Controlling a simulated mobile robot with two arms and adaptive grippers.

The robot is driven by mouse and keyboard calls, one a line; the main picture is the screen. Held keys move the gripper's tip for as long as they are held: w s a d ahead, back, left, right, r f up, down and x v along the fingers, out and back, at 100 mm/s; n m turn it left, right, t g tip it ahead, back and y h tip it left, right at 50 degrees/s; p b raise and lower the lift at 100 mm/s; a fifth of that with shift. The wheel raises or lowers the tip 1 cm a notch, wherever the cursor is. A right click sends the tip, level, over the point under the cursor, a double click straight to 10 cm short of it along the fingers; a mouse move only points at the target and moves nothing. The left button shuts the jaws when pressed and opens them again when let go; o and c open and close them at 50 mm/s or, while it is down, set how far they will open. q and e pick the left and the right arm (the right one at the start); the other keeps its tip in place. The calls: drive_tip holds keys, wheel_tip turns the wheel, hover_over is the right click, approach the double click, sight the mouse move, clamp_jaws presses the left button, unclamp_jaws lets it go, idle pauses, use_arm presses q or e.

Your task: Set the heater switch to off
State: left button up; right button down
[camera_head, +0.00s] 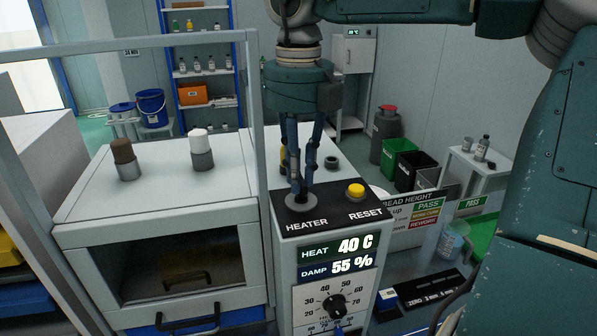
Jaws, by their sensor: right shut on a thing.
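The heater switch (297,208) stands on the black top plate of the control box, above the label HEATER. Its round grey base shows, but its upper part is hidden by the fingers of my right gripper (299,190). My right gripper points straight down from above and is shut on the switch. I cannot tell which way the switch is set. The display (338,257) on the box front reads HEAT 40 C and DAMP 55 %. My left gripper is not in view.
A yellow RESET button (356,191) is just right of the switch. A black dial (335,306) is on the box front. A glass-fronted cabinet (185,270) stands left, with a brown-capped post (124,158) and a white-capped post (201,148) on top.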

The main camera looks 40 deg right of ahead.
drive_tip(key=shift+r, duration=0.1)
drive_tip(key=c, duration=1.7)
unclamp_jaws()
drive_tip(key=shift+o, duration=0.2)
wheel_tip(320, 180, up, 12)
